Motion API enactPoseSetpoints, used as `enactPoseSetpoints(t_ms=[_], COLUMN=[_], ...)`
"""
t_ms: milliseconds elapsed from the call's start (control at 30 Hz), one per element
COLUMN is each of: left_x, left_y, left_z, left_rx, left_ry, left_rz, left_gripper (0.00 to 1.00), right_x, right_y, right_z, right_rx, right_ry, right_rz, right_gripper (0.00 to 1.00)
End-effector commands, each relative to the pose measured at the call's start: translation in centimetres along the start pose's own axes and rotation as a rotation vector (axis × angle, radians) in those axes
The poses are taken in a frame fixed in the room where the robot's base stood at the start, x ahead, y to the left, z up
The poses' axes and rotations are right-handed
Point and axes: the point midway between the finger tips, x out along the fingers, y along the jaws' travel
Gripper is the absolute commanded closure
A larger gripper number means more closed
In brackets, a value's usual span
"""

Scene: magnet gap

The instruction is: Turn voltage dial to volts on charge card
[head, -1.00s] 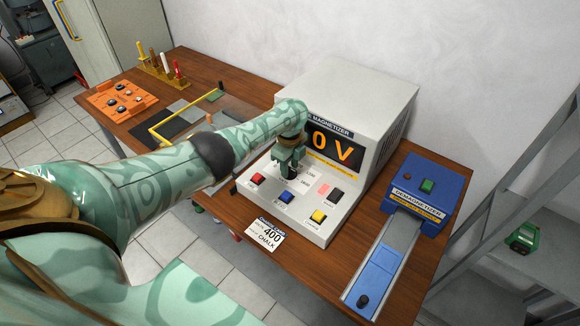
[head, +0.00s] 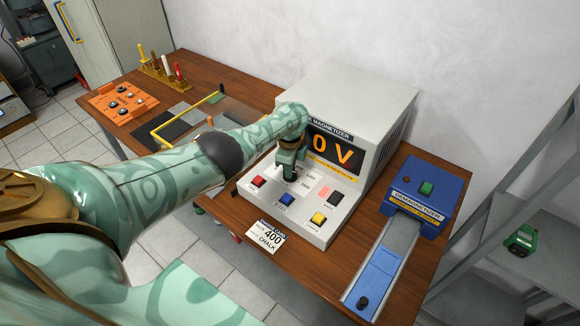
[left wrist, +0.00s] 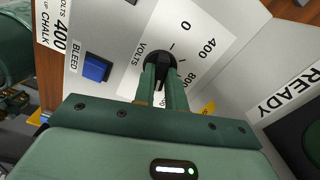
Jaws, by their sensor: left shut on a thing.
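The charge card (head: 267,236) lies at the machine's front left edge and reads 400 and CHALK; part of it shows in the left wrist view (left wrist: 58,30). The black voltage dial (left wrist: 158,62) sits on a white scale with 0, 400 and 800 marks. My left gripper (left wrist: 163,78) is shut on the dial from above, and its fingers hide much of the knob and lower scale. In the head view my left gripper (head: 289,170) is at the sloping panel. The orange display (head: 333,149) shows "0 V", with its left part behind my arm. My right gripper is not in view.
The magnetizer (head: 365,95) has a red button (head: 258,181), a blue button (head: 286,199), a yellow button (head: 318,217) and a black control near the dial. A blue demagnetizer (head: 437,190) stands at right. An orange tray (head: 122,102) and tool rack are at far left.

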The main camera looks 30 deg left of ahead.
Motion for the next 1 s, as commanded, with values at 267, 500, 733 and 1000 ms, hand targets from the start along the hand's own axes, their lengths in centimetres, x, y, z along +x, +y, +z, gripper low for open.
enactPoseSetpoints(t_ms=[267,500,733,1000], left_x=[-0.03,0.05,0.05,0.09], left_y=[0.04,0.08,0.03,0.06], left_z=[-0.17,-0.15,-0.15,-0.17], left_rx=[-0.263,-0.491,-0.71,-0.965], left_ry=[0.003,0.003,0.003,0.003], left_rz=[0.001,0.003,0.002,0.003], left_gripper=[1.0,1.0,1.0,1.0], right_x=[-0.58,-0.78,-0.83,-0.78], right_y=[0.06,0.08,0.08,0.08], right_z=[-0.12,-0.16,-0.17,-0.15], right_rx=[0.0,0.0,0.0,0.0], right_ry=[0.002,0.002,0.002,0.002], right_rz=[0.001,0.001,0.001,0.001], right_gripper=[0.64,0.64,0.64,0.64])
